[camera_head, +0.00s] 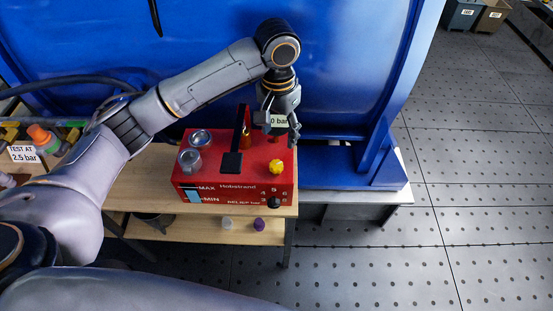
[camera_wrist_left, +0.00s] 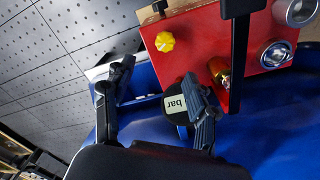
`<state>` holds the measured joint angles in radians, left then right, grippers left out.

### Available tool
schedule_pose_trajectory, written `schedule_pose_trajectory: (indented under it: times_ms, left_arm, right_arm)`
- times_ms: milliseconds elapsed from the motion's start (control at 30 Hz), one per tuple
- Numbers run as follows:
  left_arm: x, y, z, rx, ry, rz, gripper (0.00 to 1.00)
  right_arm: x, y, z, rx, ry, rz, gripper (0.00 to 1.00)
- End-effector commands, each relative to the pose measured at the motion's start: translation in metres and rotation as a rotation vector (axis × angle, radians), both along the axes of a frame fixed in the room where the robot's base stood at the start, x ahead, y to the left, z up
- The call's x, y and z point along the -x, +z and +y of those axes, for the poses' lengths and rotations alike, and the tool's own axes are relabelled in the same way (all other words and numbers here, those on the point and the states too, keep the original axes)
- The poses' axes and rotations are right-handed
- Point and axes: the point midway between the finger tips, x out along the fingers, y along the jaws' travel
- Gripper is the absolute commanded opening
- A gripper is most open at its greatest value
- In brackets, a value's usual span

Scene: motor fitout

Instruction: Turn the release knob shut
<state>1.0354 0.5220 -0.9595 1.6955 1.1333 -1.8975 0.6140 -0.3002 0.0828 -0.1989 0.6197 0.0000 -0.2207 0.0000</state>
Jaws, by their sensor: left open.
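A red pump box (camera_head: 217,178) marked Hobstrand stands on a wooden bench. A yellow lobed knob (camera_head: 276,167) is on its top near the right front corner; it also shows in the left wrist view (camera_wrist_left: 165,41). A dark round knob (camera_head: 274,202) is on the front face, low right. I cannot tell from labels which is the release knob. My left gripper (camera_head: 281,118) is open above the box's back right, apart from the yellow knob. In the left wrist view, its fingers (camera_wrist_left: 160,92) are spread, with a gauge reading "bar" (camera_wrist_left: 175,104) beyond them. My right gripper is not in view.
A black handle (camera_head: 240,130) rises from the box, beside silver caps (camera_head: 200,138) and a brass fitting (camera_wrist_left: 219,70). A large blue machine (camera_head: 350,60) stands close behind. White and purple caps (camera_head: 259,224) lie on the lower shelf. The floor at right is clear.

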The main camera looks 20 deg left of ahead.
Motion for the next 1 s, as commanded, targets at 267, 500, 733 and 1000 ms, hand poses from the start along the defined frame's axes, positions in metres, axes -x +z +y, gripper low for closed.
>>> schedule_pose_trajectory:
  times_ms: [267,500,733,1000]
  left_arm:
    - [-0.004,-0.006,0.008,-0.02,0.024,0.013,0.58]
    - [-0.003,-0.055,0.008,-0.02,0.023,0.013,0.58]
    - [-0.003,-0.1,0.008,-0.02,0.023,0.009,0.58]
    - [-0.004,-0.125,0.008,-0.019,0.021,0.006,0.58]
  right_arm:
    - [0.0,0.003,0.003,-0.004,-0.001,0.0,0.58]
    - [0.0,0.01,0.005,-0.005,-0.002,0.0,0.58]
    - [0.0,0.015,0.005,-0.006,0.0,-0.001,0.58]
    - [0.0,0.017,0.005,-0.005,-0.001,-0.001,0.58]
